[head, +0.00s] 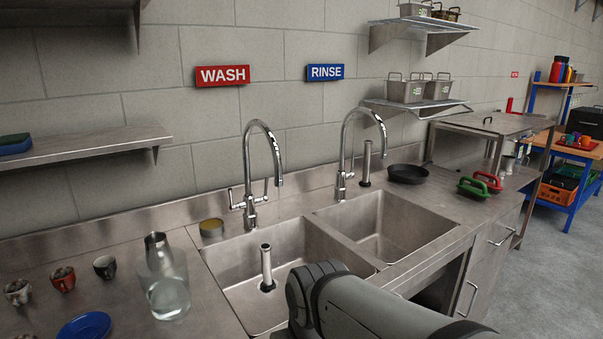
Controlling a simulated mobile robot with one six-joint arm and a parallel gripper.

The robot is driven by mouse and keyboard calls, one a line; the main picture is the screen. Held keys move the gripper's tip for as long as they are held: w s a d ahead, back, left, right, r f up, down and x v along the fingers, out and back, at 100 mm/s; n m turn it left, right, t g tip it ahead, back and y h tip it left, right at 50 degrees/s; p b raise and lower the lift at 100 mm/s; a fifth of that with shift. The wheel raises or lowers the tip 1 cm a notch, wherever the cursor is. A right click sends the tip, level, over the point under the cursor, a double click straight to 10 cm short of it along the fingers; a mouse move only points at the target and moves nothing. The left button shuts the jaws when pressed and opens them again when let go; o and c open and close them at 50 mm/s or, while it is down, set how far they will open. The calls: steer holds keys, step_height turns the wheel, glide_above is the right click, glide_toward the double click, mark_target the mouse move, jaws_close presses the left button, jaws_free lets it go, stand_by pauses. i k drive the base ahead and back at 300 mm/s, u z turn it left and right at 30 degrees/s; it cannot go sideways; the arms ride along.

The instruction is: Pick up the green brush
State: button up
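The green brush (472,188) lies on the steel counter to the right of the right-hand sink. A similar red brush (488,180) is right beside it, a little further back and to the right; I cannot tell whether they touch. My grey arm comes in from the bottom right and reaches over the front edge of the sinks. My gripper is not in this view, so I cannot see whether it is open or shut. The arm is well to the left of and nearer than the green brush.
A black pan (408,174) sits left of the brushes. Two tall taps (262,170) rise behind the sinks. A standpipe (266,262) stands in the left sink. A glass jug (165,280), several cups and a blue plate (86,326) stand at left. A steel shelf (420,110) hangs above.

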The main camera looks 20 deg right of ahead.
mark_target(472, 191)
steer(key=z, duration=2.85)
steer(key=i, duration=3.8)
steer(key=u, duration=0.35)
